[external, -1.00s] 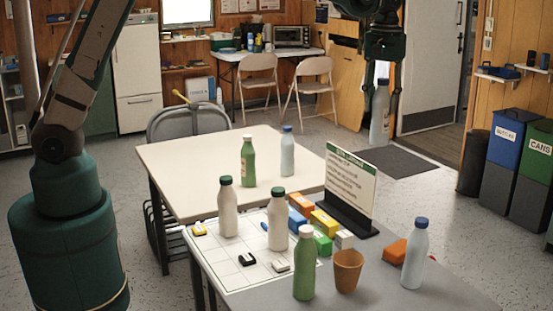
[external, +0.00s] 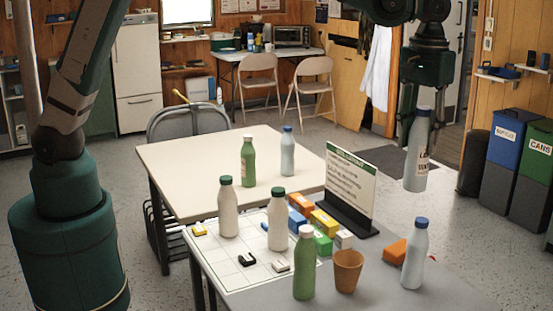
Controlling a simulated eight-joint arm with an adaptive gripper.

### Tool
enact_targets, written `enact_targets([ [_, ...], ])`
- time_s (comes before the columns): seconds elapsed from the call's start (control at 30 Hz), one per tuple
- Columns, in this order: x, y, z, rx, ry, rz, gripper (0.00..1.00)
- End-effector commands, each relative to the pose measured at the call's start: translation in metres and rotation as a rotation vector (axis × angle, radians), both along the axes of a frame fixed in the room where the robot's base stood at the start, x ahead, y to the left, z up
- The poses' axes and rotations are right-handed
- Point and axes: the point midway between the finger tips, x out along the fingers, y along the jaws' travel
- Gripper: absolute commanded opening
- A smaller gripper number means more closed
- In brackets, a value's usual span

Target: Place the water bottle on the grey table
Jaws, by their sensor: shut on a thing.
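My gripper (external: 420,110) is shut on the top of a pale grey-blue bottle (external: 415,160) with a printed label. The bottle hangs almost upright in the air at the right, and it looks clear of any surface. Its cap is mostly hidden by the fingers. The grey table (external: 447,291) is in the front, below the held bottle in the picture. A pale blue bottle with a blue cap (external: 415,256) stands at its right end. A green bottle with a white cap (external: 304,265) stands near its front edge.
An orange-brown cup (external: 347,270), an orange block (external: 396,251) and a sign (external: 349,181) stand on the grey table. Two white bottles with green caps (external: 228,207) (external: 277,220) stand on a gridded mat (external: 220,265). Behind is a cream table (external: 190,160) with two bottles.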

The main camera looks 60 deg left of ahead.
Motion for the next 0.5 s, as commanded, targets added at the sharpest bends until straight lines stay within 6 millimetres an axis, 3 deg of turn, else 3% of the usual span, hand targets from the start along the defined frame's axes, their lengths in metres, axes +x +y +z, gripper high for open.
enact_targets([
  [0.2, -0.04, -0.056, 0.0, 0.0, 0.0, -0.082, 0.14],
  [0.5, -0.09, -0.114, 0.0, 0.0, 0.0, -0.172, 0.14],
])
